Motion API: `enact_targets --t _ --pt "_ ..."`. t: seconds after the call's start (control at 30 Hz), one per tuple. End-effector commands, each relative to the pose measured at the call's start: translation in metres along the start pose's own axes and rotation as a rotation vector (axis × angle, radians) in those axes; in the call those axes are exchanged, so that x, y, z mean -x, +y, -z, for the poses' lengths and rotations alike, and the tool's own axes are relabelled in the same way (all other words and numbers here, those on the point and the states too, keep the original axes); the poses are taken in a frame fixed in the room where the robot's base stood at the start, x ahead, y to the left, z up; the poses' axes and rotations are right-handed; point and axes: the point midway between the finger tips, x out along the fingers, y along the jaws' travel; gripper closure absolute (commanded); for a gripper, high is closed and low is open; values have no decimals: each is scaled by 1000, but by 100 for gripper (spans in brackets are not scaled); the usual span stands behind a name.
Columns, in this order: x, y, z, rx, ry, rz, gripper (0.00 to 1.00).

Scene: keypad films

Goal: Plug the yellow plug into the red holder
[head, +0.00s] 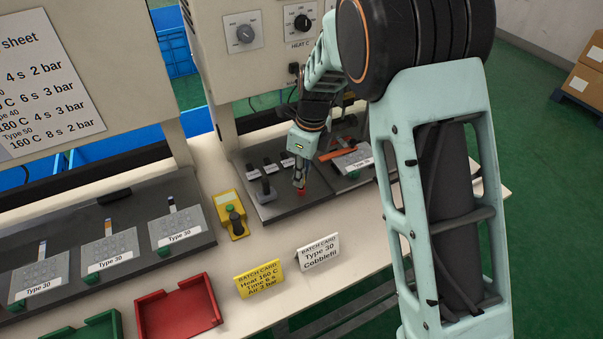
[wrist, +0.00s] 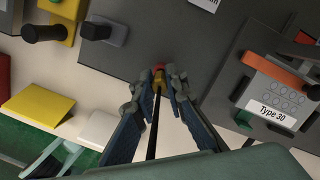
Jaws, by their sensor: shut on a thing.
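My gripper (head: 299,180) points down over the front of the dark grey plate on the bench. In the wrist view my gripper (wrist: 161,80) is shut on the yellow plug (wrist: 158,84), and a black cable runs from the plug back between the fingers. The red holder (wrist: 159,67) shows right at the plug's tip; in the head view the red holder (head: 301,192) shows just below the fingertips. The plug and holder look lined up in the wrist view. I cannot tell whether the plug is seated in it or only close to it.
A yellow box with a black knob (head: 231,214) stands left of the plate. A Type 30 keypad (head: 353,160) lies to the right. Yellow (head: 258,279) and white (head: 318,252) batch cards stand in front, with a red tray (head: 178,308) to the left.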

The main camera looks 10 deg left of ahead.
Motion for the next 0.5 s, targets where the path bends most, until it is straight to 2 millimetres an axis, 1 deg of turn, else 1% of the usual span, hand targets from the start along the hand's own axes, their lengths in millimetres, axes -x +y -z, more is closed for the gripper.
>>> enact_targets --t 0.5 --pt "-14 0 2 0 0 -1 100"
